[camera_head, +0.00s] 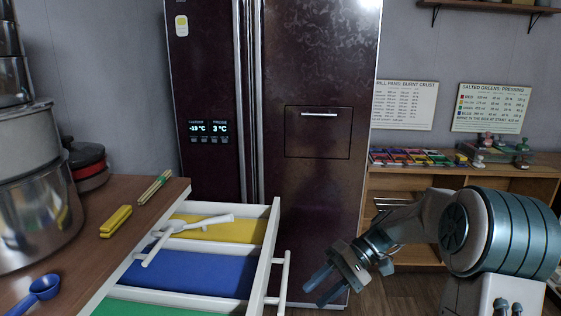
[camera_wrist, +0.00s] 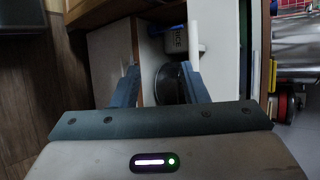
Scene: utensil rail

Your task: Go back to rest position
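My gripper (camera_head: 322,288) hangs at the lower middle of the head view, right of the open drawer and in front of the fridge. Its two fingers are apart, with nothing seen held between them; in the wrist view the gripper (camera_wrist: 158,88) is also spread. The white-framed drawer (camera_head: 276,225) has yellow, blue and green sections. A white utensil (camera_head: 205,220) lies across the yellow section, near the divider. My arm reaches in from the right, bent at the elbow.
The counter (camera_head: 80,245) holds a yellow block (camera_head: 116,221), green-tipped sticks (camera_head: 155,187), a blue scoop (camera_head: 40,290) and steel pots (camera_head: 35,190). A dark fridge (camera_head: 310,185) stands behind. In the wrist view, a dark round vessel (camera_wrist: 168,85) and a RICE container (camera_wrist: 175,40) lie beyond the fingers.

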